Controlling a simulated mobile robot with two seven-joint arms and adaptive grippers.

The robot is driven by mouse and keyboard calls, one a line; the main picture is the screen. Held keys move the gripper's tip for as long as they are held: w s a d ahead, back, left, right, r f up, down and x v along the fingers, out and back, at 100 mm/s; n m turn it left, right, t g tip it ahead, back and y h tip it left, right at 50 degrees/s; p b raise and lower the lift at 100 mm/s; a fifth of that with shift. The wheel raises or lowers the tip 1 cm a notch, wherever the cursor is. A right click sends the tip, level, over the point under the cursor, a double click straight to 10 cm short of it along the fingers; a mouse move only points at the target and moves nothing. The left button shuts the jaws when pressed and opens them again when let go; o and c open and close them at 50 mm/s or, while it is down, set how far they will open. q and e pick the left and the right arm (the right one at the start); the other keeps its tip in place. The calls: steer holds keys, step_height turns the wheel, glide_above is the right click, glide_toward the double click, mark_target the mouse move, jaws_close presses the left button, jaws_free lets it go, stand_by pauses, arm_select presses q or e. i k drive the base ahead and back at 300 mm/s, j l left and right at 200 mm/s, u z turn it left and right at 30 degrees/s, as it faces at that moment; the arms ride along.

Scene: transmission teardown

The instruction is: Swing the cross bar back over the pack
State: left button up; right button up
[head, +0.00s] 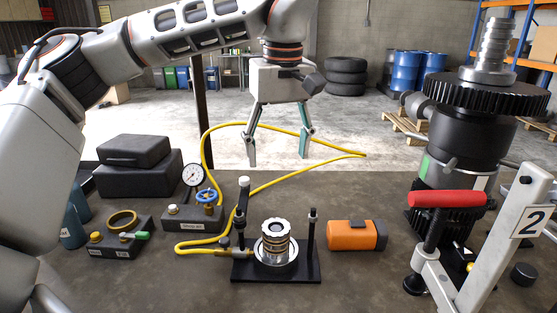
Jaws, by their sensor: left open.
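The pack (276,243) is a silver, ringed cylinder standing on a round plate on a black base (276,277). A post rises on each side of it, the right post (313,240) having a dark cap. The cross bar (241,208) appears as a dark bar at the left post, with a pale knob (245,181) at its far end. It points away from me, beside the pack, and the pack's top is uncovered. My left gripper (279,156) is open and empty, pointing down above and beyond the fixture. My right gripper is not in view.
A yellow hose (205,150) loops behind the fixture from its left side. A gauge (193,175) and blue valve (207,196) stand left. An orange block (356,235) lies right. A red-handled clamp (447,199) and tall geared assembly (465,150) crowd the right.

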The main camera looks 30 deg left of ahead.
mark_target(244, 182)
steer(key=k, duration=1)
